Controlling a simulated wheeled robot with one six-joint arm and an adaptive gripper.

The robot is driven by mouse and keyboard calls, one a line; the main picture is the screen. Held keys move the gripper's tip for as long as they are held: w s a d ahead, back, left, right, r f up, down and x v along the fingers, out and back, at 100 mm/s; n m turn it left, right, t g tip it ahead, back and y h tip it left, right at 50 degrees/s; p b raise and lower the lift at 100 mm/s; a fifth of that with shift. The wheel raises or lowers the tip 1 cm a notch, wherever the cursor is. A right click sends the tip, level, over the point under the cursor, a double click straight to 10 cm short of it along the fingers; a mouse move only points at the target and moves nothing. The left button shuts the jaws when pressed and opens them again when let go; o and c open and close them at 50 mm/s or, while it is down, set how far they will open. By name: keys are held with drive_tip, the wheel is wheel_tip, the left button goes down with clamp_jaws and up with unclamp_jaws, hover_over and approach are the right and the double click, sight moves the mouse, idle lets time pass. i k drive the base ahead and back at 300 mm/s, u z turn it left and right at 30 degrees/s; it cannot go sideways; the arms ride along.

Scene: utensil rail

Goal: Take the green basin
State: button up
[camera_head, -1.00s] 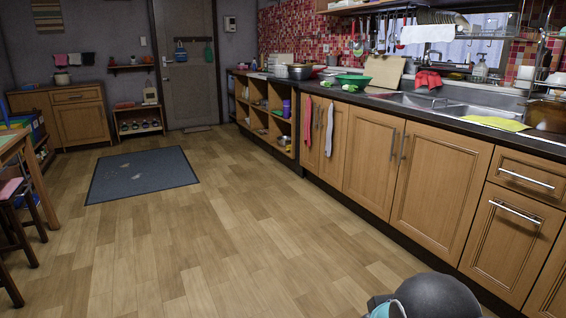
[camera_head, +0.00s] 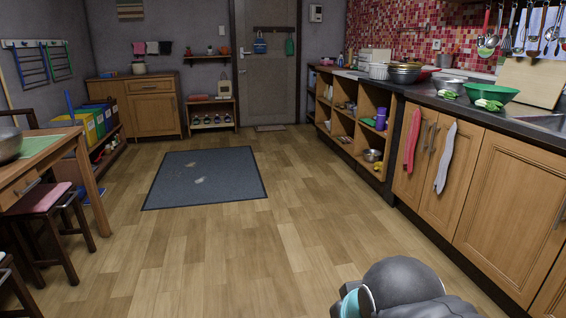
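The green basin (camera_head: 497,93) stands on the dark countertop (camera_head: 421,96) at the right, in front of a leaning wooden board. Green-and-white vegetables (camera_head: 488,104) lie at its front rim; I cannot tell whether they touch it. Part of my own arm, dark grey and rounded, shows at the bottom right, well below and apart from the basin. My gripper's fingers cannot be seen.
Wooden cabinets (camera_head: 505,190) with a red towel and a pale towel line the right side. Open shelves (camera_head: 357,122) continue toward the door. A table (camera_head: 84,172) and stools stand at the left.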

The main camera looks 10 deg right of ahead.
sight(475, 92)
drive_tip(key=z, duration=0.1)
drive_tip(key=i, duration=1.85)
drive_tip(key=z, duration=1.3)
drive_tip(key=i, duration=1.55)
drive_tip(key=z, duration=0.9)
